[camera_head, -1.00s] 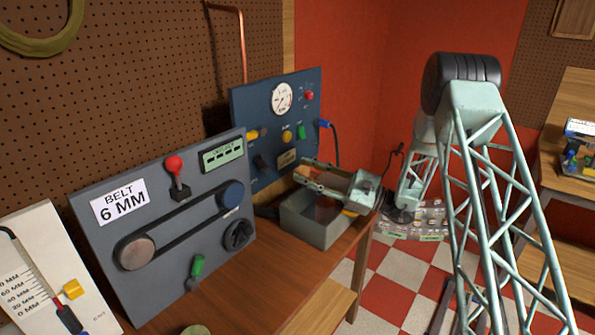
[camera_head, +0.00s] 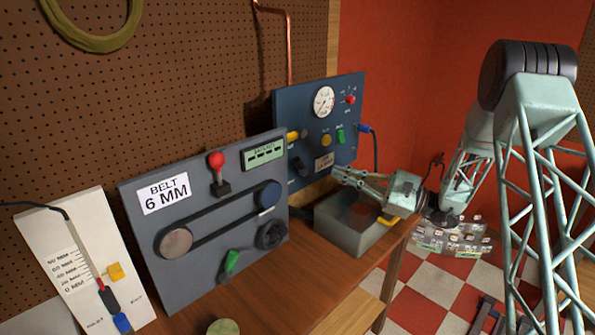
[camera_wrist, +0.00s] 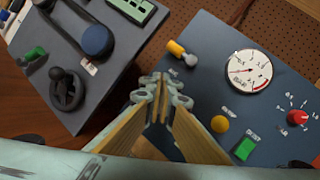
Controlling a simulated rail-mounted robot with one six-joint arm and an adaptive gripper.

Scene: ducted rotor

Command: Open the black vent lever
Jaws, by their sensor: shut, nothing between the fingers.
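On the blue panel (camera_head: 350,112), a black lever (camera_head: 300,167) sits low on the left side, below a yellow knob. I take it to be the vent lever; its label is too small to read. My gripper (camera_head: 338,174) is in front of the panel's lower part, to the right of the lever and apart from it in the head view. In the wrist view, my gripper (camera_wrist: 162,88) is shut and empty, its fingertips pointing at the gap between the two panels. The black lever is not visible there and may be hidden behind the fingers.
The blue panel also carries a gauge (camera_head: 323,101), a red knob (camera_head: 350,99) and a green switch (camera_head: 340,136). A grey belt panel (camera_head: 150,240) stands to its left, with a red-topped lever (camera_head: 217,162). A grey open bin (camera_head: 345,235) is below my gripper.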

